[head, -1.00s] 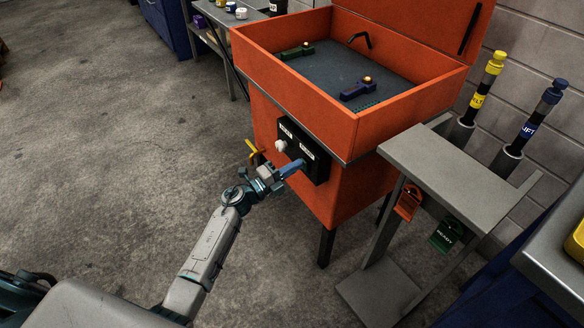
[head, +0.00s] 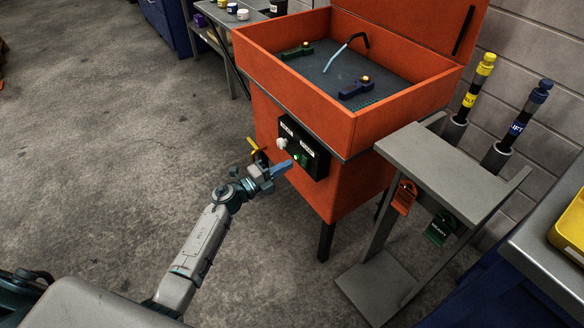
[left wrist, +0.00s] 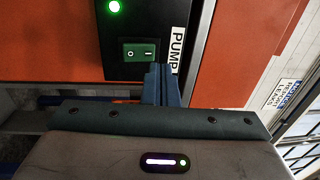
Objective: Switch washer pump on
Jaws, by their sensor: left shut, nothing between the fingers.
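The orange parts washer (head: 345,130) stands in the middle of the head view, lid open. Its black control box (head: 318,161) is on the front, with a white knob (head: 282,143) and a lit green lamp (head: 296,157). In the left wrist view the green pump rocker switch (left wrist: 139,53), marked O and I, sits beside the PUMP label (left wrist: 178,45), under a glowing green lamp (left wrist: 114,7). My left gripper (head: 287,165) is shut and empty, its blue fingertips just in front of the box, near the switch's I side. A pale blue stream (head: 335,58) runs from the spout into the basin.
A green part (head: 296,51) and a dark blue part (head: 356,88) lie in the basin. A yellow lever (head: 254,146) sits left of the box. A grey stand (head: 435,165) with hanging tags is at right. The floor at left is clear.

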